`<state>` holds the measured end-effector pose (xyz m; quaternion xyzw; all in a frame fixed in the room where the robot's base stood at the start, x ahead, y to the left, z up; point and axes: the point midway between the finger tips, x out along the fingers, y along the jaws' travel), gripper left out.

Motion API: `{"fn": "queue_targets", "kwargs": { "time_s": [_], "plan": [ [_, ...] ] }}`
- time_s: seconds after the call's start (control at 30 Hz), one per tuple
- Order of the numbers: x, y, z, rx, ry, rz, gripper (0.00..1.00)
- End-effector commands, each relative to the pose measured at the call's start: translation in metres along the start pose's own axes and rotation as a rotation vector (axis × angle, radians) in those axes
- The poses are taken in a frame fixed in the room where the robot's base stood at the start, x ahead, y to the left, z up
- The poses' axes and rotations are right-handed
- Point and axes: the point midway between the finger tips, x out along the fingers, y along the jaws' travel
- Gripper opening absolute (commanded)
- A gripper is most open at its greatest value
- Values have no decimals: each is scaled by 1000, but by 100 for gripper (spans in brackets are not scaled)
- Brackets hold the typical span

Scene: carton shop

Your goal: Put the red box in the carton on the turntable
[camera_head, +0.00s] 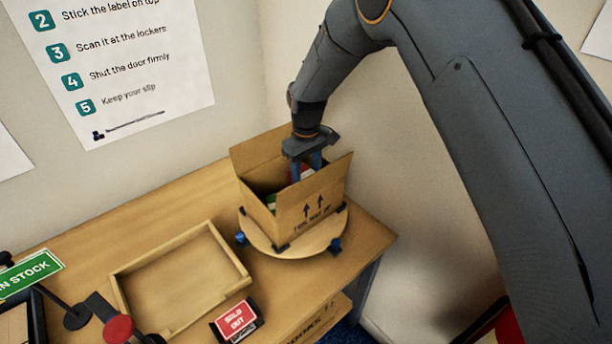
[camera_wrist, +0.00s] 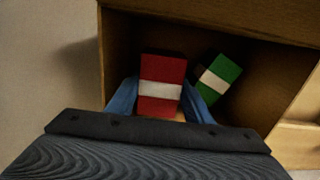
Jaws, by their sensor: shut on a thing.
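The open cardboard carton (camera_head: 312,207) stands on the round wooden turntable (camera_head: 262,238), flaps up. My gripper (camera_head: 308,163) reaches down into the carton from above. In the wrist view its blue fingers (camera_wrist: 160,100) are shut on the red box (camera_wrist: 163,72), which has a white band. The red box is inside the carton's walls. Whether it touches the carton floor I cannot tell. A green box (camera_wrist: 221,74) with a white band lies in the carton to the right of the red box in the wrist view. In the head view the carton wall hides most of both boxes.
An empty wooden tray (camera_head: 183,276) lies on the table left of the turntable. Blue knobs (camera_head: 335,245) sit at the turntable's edge. Walls close in behind.

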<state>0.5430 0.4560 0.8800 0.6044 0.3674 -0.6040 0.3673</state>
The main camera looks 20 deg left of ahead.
Motion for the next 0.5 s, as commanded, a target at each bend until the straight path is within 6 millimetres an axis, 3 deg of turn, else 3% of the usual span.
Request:
{"fn": "queue_targets", "kwargs": {
  "time_s": [0.2, 0.23, 0.33, 0.5],
  "plan": [
    [4, 0, 0, 0, 0, 0, 22],
    [4, 0, 0, 0, 0, 0, 48],
    [4, 0, 0, 0, 0, 0, 65],
    [4, 0, 0, 0, 0, 0, 65]
  ]
}}
